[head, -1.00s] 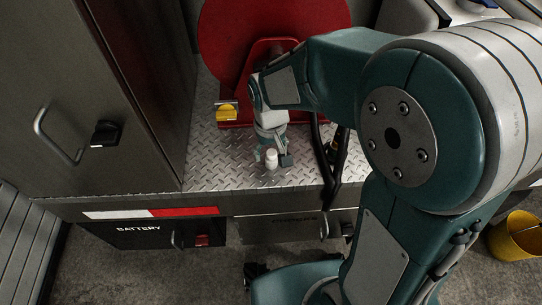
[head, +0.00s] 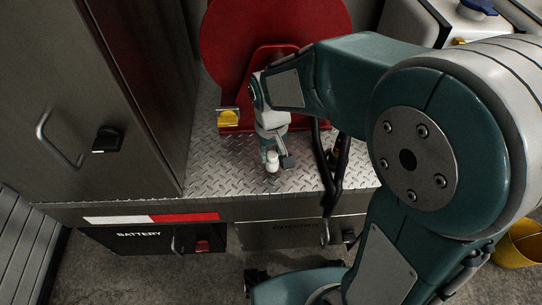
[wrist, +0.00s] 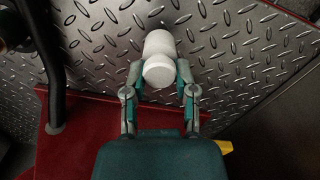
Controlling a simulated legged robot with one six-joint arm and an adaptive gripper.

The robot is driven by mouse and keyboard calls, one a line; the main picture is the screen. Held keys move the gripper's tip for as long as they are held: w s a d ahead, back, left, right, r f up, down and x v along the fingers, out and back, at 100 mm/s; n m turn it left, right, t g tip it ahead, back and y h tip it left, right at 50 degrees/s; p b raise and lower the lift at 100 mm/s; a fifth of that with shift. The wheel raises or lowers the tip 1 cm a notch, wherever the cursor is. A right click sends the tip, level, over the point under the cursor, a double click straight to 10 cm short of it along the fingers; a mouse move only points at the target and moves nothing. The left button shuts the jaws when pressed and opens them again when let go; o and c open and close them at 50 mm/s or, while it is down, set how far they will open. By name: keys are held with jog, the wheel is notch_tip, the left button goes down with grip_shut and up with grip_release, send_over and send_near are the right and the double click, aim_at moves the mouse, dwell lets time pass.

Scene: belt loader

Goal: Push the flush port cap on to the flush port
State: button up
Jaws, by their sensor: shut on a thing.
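A small white cylindrical piece, which I take for the flush port cap (wrist: 159,74), sits between the fingertips of my gripper (wrist: 157,80) in the wrist view. The fingers are shut on its sides. In the head view the white cap (head: 272,164) shows at the tip of my gripper (head: 275,160), over the front part of the diamond-plate deck. I cannot tell whether it touches the deck. I cannot make out the flush port for certain in either view.
A red reel (head: 275,40) stands behind my gripper, with a yellow part (head: 229,118) to its left. Black hoses (head: 328,165) run down close on the right. A metal cabinet (head: 100,90) bounds the left. The deck (head: 215,165) left of my gripper is clear.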

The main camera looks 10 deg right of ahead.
jog(key=s+d+r, duration=0.3)
jog(key=s+r, duration=0.8)
jog(key=s, duration=0.2)
jog(key=shift+s+r, duration=0.15)
jog(key=shift+s, duration=0.25)
jog(key=shift+d, duration=0.1)
